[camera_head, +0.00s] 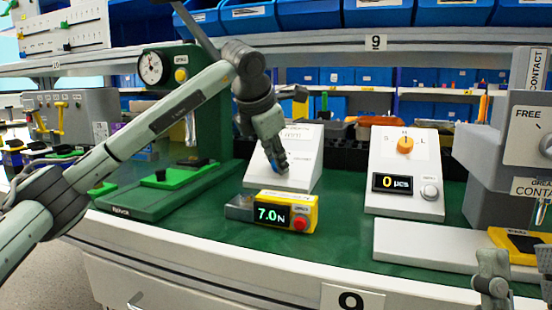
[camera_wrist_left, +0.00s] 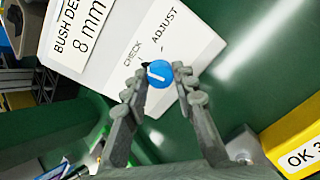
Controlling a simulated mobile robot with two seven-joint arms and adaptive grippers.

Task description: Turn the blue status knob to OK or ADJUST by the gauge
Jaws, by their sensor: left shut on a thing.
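The blue knob (camera_wrist_left: 160,73) sits on a white sloped panel (camera_wrist_left: 95,35) with the printed words CHECK and ADJUST. A white line crosses the knob, with its end roughly on the CHECK side; no OK label shows beside the knob. My left gripper (camera_wrist_left: 155,84) is shut on the knob, one finger on each side. In the head view, the left gripper (camera_head: 281,169) reaches down to the panel (camera_head: 305,160) and mostly hides the knob. A round dial gauge (camera_head: 152,68) stands on a green press at left. My right gripper (camera_head: 492,285) shows partly at the lower right edge.
A yellow box (camera_head: 285,212) with a 7.0 N display and red button stands in front of the panel. A white box (camera_head: 405,170) with an orange knob stands to the right. A grey FREE/CONTACT unit (camera_head: 525,135) is at far right. Green bench is bare between them.

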